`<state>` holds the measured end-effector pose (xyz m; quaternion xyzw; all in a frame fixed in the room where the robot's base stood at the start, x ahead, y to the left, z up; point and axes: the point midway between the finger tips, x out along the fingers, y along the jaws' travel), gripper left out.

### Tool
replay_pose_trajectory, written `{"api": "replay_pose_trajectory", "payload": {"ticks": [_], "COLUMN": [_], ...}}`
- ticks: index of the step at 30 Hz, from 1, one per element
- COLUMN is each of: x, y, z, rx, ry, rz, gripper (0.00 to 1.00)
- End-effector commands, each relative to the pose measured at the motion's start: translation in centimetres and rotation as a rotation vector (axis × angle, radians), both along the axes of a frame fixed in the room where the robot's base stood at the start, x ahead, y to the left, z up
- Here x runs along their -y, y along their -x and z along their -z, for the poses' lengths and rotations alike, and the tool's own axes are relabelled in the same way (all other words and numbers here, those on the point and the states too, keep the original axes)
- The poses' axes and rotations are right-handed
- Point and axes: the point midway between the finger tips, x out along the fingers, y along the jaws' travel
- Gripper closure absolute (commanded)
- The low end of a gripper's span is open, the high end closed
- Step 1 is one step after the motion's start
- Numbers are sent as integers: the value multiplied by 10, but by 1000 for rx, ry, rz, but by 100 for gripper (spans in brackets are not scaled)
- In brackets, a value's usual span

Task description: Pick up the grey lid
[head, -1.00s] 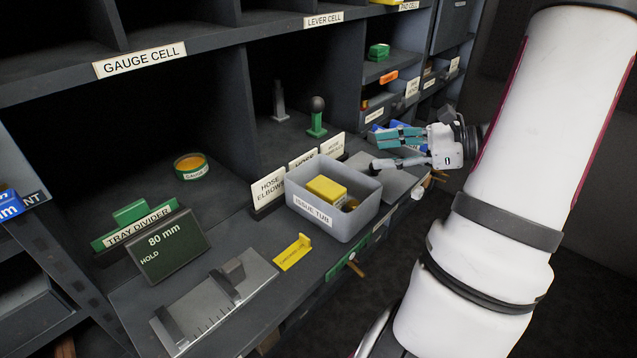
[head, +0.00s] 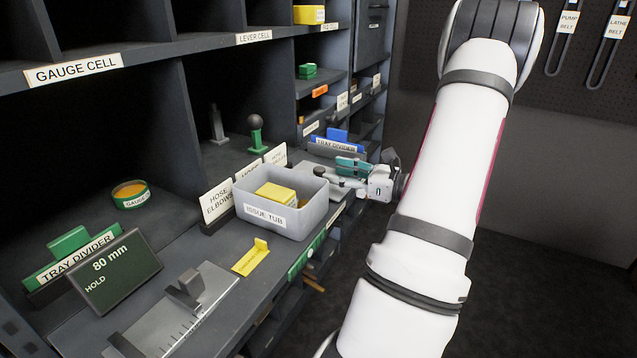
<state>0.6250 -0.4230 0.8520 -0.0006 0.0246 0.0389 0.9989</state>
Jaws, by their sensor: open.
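A flat grey plate, which looks like the grey lid (head: 338,193), lies on the shelf ledge just right of the issue tub. It is partly hidden by my gripper and the tub. My gripper (head: 339,173) is open, low over the plate, with its fingers pointing left towards the tub. One finger has a teal part and the lower one a dark tip. Nothing shows between the fingers. I cannot tell whether a finger touches the plate.
The grey issue tub (head: 291,219) holding a yellow box (head: 275,194) stands close left of my gripper. Label cards and a blue tray divider (head: 338,136) stand behind. A yellow bracket (head: 251,258) and a caliper-like tool (head: 190,300) lie nearer. Floor is open at right.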

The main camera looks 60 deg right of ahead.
Motion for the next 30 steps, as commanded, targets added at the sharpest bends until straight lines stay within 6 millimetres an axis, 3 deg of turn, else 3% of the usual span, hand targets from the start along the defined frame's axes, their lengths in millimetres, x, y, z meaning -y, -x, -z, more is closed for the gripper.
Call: {"api": "replay_pose_trajectory", "payload": {"ticks": [7,15,23,27,30], "x": [-3,-8,-8,-8,-8], "y": [-15,-51,-55,-54,-54], "z": [1,4,2,2,2], "rx": [0,-1,0,0,0], "ry": [1,1,1,1,1], "rz": [-2,-2,0,0,0], "gripper": [51,51,51,83,100]}}
